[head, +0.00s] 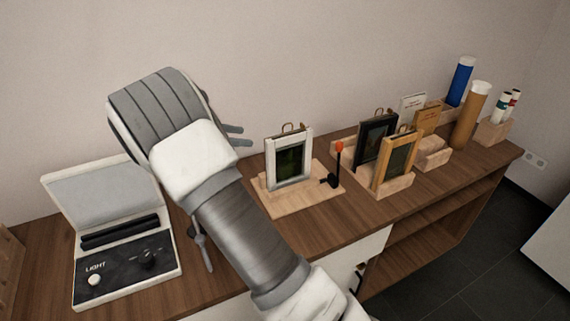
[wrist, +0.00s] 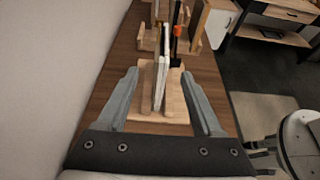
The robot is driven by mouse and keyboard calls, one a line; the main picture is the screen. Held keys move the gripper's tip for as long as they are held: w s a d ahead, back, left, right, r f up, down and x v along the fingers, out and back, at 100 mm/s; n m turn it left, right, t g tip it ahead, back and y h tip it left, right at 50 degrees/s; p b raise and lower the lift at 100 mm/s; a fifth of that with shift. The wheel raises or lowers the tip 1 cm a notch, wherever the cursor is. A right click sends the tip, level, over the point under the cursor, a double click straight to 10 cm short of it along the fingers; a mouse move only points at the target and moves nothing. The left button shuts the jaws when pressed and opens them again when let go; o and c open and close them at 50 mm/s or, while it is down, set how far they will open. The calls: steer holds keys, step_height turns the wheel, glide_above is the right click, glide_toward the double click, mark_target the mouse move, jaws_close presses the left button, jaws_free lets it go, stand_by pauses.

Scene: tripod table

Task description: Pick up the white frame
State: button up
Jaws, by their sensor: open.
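The white frame (head: 289,158) stands upright on a light wooden base (head: 292,204), with a dark green picture and a metal loop on top. In the wrist view the white frame (wrist: 161,82) is seen nearly edge-on, between the lines of my two fingers. My gripper (wrist: 158,78) is open and empty, its fingers apart on either side of the wooden base (wrist: 174,110). In the head view my gripper (head: 238,136) is to the left of the frame, mostly hidden behind my wrist. I cannot tell how far the fingertips are from the frame.
A small black stand with an orange tip (head: 338,152) is just right of the frame. Dark (head: 375,142) and wooden (head: 396,160) frames stand beyond it. An open light box (head: 124,268) sits left. Blue (head: 460,82) and tan (head: 470,115) tubes are far right. The wall is close behind.

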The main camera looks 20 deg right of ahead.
mark_target(289, 143)
steer(key=b+x, duration=0.1)
steer(key=x, duration=0.9)
steer(key=shift+d+f, duration=0.2)
steer(key=shift+d, duration=0.1)
steer(key=x, duration=0.2)
steer(key=b+x, duration=0.1)
steer(key=x, duration=0.1)
steer(key=shift+s+f, duration=0.15)
steer(key=shift+f, duration=0.3)
steer(key=shift+d+f, duration=0.2)
steer(key=shift+d, duration=0.3)
steer(key=shift+c, duration=0.3)
jaws_close()
steer(key=shift+r, duration=0.1)
